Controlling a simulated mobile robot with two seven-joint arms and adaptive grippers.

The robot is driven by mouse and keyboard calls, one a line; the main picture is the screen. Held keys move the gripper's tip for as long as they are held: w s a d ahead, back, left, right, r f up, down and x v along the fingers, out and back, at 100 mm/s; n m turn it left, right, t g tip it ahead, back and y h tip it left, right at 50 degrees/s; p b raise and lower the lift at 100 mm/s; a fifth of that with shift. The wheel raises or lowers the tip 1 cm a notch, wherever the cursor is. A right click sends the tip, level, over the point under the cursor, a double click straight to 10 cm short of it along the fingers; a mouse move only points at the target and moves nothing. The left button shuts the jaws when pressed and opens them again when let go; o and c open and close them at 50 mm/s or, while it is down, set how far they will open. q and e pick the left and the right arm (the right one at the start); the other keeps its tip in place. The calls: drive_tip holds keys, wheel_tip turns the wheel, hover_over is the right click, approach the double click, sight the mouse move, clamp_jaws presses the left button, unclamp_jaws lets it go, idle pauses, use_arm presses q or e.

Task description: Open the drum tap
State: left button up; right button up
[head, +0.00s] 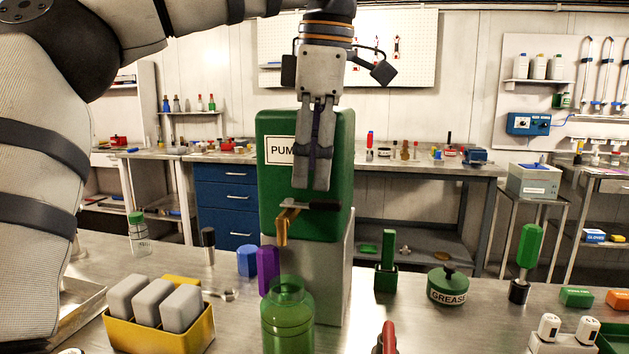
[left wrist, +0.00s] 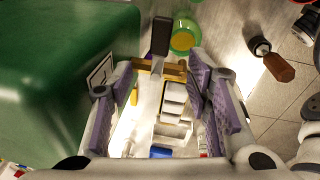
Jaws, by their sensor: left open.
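The green drum (head: 308,135) stands on a grey block (head: 322,265), its label partly covered by my gripper. Its tap has a brass spout (head: 283,228) and a dark lever (head: 312,204), which lies sideways toward the right in the head view. My left gripper (head: 312,186) points down just above the lever. In the left wrist view its purple-padded fingers (left wrist: 163,78) are open, with the brass tap (left wrist: 170,70) between or below them and the lever (left wrist: 160,36) reaching up; contact cannot be told. A transparent green jar (head: 287,320) stands below the spout. My right gripper is not visible.
A yellow bin (head: 150,335) with grey blocks stands left of the jar. Purple (head: 268,270) and blue (head: 246,261) pieces stand close by the grey block. A grease pot (head: 447,288) and a green-handled tool (head: 528,250) are to the right, with bare bench between.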

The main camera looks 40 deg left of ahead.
sight(311, 200)
use_arm(q)
drive_tip(key=shift+w+a+f, duration=0.1)
drive_tip(key=shift+a+f, duration=0.05)
drive_tip(key=shift+f, duration=0.85)
drive_tip(key=shift+a+f, duration=0.15)
drive_tip(key=shift+f, duration=0.8)
clamp_jaws()
